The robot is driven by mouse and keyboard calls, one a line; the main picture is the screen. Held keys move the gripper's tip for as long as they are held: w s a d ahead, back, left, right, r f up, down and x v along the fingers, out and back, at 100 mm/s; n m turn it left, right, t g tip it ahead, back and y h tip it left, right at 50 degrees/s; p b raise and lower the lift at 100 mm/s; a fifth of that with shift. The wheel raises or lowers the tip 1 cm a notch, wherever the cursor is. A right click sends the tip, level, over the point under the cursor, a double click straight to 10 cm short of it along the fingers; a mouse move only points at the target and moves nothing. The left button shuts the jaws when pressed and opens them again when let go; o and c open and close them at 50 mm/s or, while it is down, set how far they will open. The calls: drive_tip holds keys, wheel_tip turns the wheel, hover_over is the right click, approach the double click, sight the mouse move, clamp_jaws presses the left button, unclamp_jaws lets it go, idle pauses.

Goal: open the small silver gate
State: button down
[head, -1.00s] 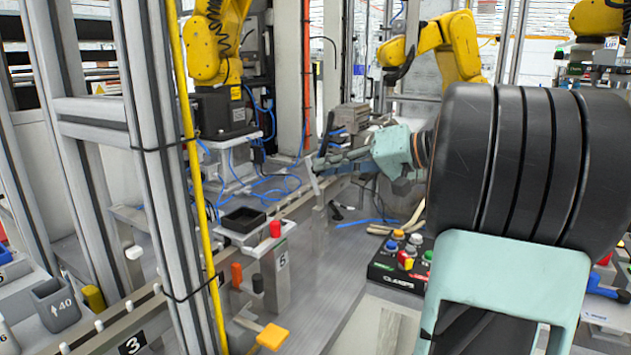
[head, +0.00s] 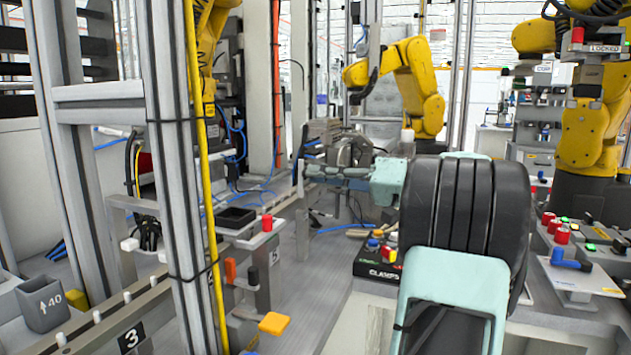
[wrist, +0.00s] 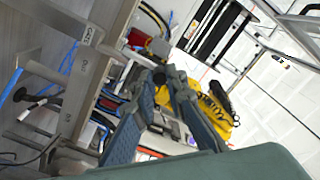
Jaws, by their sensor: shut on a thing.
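My gripper (head: 312,172) reaches left from my arm to a slim upright silver piece (head: 300,172), which looks like the small gate, beside the grey rail. In the wrist view, my gripper's two blue-grey fingers (wrist: 160,78) come close together around a small dark part (wrist: 159,76) near their tips. This part could be the gate's handle; the fingers hide most of it. I cannot tell from these views how far the gate stands open.
A thick grey post with a yellow pipe (head: 205,200) stands at left. A black tray (head: 236,217) and a red knob (head: 267,222) lie nearer. A clamp button box (head: 378,262) is below my arm. Yellow robot arms (head: 405,85) stand behind.

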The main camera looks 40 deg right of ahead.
idle(0.6)
drive_tip(key=c, duration=1.9)
unclamp_jaws()
drive_tip(key=shift+c, duration=0.2)
drive_tip(key=shift+s+d, duration=0.1)
drive_tip(key=shift+s, duration=0.05)
drive_tip(key=v, duration=1.1)
drive_tip(key=shift+s+d+f, duration=0.15)
drive_tip(key=shift+s+f, duration=0.05)
drive_tip(key=shift+s, duration=0.15)
